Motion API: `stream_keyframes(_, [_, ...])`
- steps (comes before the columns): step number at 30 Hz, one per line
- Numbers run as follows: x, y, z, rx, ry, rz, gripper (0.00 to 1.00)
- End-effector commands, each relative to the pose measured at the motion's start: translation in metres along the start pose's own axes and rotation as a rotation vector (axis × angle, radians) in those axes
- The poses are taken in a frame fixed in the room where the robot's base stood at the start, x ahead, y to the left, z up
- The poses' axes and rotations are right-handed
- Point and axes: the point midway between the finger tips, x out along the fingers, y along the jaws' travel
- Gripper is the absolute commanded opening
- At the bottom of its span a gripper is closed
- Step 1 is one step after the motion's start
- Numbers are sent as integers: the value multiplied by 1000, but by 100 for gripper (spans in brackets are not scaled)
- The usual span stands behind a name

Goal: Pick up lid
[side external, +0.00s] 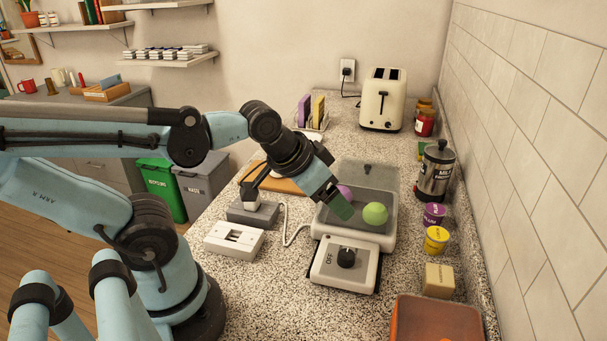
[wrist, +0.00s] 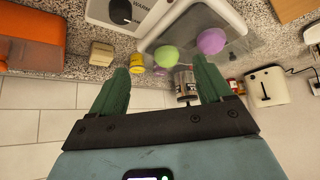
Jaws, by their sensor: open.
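The lid (side external: 378,178) looks like a see-through grey panel with a small dark knob, at the back of a white countertop warmer (side external: 385,243) in the side view. I cannot tell whether it lies flat or leans. A green ball (side external: 375,213) and a pink-purple ball (side external: 345,191) show in the warmer's tray, and also in the wrist view. My gripper (side external: 341,208) is above the tray's left side, in front of the lid and apart from its knob. In the wrist view its green fingers (wrist: 165,70) are spread wide with nothing between them.
A steel canister (side external: 436,172), a purple cup (side external: 433,214) and a yellow cup (side external: 436,240) stand right of the warmer, near the tiled wall. A toaster (side external: 383,99) is behind. An orange bin (side external: 435,322) is in front. A grey box (side external: 254,213) and cable lie left.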

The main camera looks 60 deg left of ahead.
Motion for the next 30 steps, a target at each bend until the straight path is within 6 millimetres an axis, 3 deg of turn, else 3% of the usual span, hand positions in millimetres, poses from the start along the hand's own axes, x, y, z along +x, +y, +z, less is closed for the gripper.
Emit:
stream_keyframes(12, [0, 0, 0, 0, 0, 0, 79])
stream_keyframes(18, [0, 0, 0, 0, 0, 0, 52])
stream_keyframes(26, [0, 0, 0, 0, -1, 0, 52])
stream_keyframes(30, [-1, -5, -12, 9, -13, -1, 52])
